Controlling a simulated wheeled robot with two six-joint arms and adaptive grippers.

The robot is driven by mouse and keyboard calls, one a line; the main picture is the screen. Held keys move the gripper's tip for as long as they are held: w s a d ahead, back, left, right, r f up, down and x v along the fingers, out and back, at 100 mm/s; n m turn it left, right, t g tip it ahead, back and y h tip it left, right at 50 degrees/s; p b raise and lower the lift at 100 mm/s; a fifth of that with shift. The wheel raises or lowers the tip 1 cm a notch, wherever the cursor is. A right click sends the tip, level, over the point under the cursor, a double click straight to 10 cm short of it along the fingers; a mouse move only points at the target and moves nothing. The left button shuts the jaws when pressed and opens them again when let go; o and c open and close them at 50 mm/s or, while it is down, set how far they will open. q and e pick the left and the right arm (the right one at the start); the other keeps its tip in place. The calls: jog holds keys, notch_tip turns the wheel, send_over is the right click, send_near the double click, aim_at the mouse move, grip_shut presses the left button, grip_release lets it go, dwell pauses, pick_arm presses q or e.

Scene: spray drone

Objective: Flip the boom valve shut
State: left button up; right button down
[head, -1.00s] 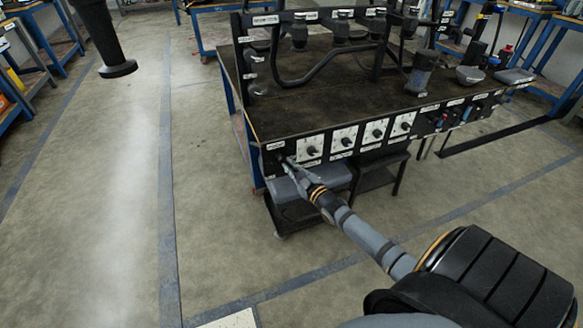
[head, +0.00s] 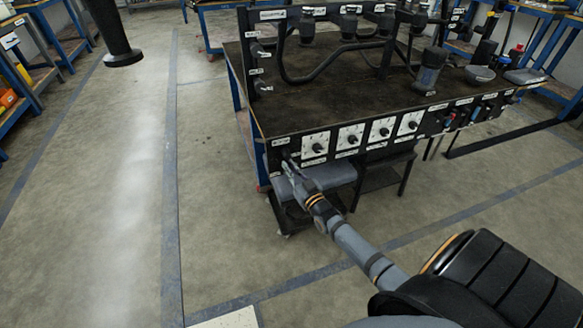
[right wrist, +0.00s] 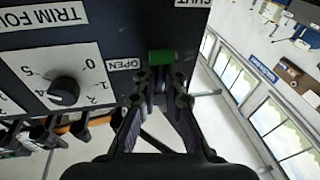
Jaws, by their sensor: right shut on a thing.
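The boom valve shows as a green grip (right wrist: 161,57) at the edge of a black panel in the right wrist view. The grip lies beside the OPEN label, with the SHUT label (right wrist: 193,3) farther up. My right gripper (right wrist: 163,75) is shut on this grip, and its fingertips hide part of it. In the head view my right gripper (head: 288,162) is at the left end of the bench's front panel (head: 273,157), and the valve is hidden or too small to tell there. My left gripper is not in view.
White dials (head: 315,145) sit right of the gripper on the front panel. The bench top (head: 330,100) carries hoses and a grey pot (head: 428,75). A grey-topped stool (head: 330,177) stands below the panel.

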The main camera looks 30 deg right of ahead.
dwell(0.5)
jog(key=c, duration=1.4)
grip_release()
jog(key=s, duration=0.4)
jog(key=s+f, duration=0.1)
jog(key=s, duration=0.3)
jog(key=s+f, duration=0.1)
jog(key=s, duration=0.3)
jog(key=shift+a, duration=0.3)
